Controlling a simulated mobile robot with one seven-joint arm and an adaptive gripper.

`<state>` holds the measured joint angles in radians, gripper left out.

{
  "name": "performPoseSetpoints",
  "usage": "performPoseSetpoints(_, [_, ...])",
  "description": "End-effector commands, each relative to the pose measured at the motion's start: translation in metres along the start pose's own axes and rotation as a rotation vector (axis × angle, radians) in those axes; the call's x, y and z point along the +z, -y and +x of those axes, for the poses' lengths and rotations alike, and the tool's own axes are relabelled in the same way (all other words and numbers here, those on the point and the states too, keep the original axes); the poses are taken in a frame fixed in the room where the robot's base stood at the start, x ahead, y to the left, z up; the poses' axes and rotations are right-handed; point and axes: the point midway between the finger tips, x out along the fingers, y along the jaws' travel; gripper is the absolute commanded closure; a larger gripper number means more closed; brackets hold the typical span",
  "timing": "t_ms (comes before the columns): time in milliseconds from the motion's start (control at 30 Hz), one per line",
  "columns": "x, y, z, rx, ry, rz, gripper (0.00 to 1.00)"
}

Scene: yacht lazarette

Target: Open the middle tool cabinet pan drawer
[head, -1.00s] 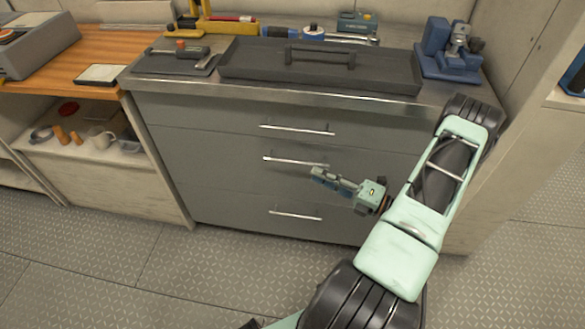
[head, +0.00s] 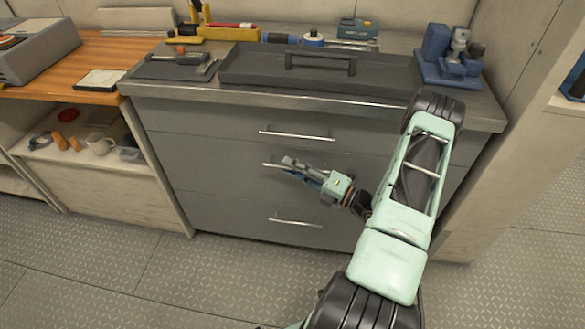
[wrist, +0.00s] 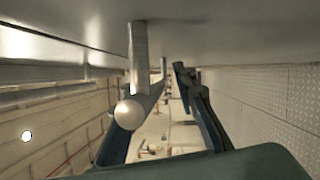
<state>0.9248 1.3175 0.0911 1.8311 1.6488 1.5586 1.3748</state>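The tool cabinet's middle pan drawer (head: 215,167) is the second grey front and looks flush with its neighbours. Its silver bar handle (head: 270,165) shows only at its left end in the head view; my gripper hides the rest. My gripper (head: 288,167) is at this handle, its fingers pointing left along it. In the wrist view the handle's round bar end (wrist: 130,113) and post lie close in front of the left finger, and the bar runs away from the camera. The two fingers (wrist: 170,112) are apart. I cannot tell whether they touch the bar.
The top drawer handle (head: 297,134) is just above my gripper and the bottom drawer handle (head: 295,219) below. A dark tool tray (head: 250,75) and a blue vise (head: 447,65) stand on the countertop. Open shelves (head: 90,165) stand left. The floor (head: 90,260) in front is clear.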

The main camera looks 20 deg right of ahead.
Motion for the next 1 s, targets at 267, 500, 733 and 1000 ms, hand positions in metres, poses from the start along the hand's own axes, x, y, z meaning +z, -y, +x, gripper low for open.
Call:
performPoseSetpoints(267, [0.0000, -0.0001, -0.0001, 0.000, 0.000, 0.000, 0.84])
performPoseSetpoints(500, [0.0000, -0.0002, -0.0003, 0.000, -0.001, -0.001, 1.00])
performPoseSetpoints(733, [0.0000, -0.0002, -0.0004, 0.000, -0.001, -0.001, 1.00])
performPoseSetpoints(1000, [-0.0010, -0.0005, -0.0010, 0.000, -0.001, 0.000, 1.00])
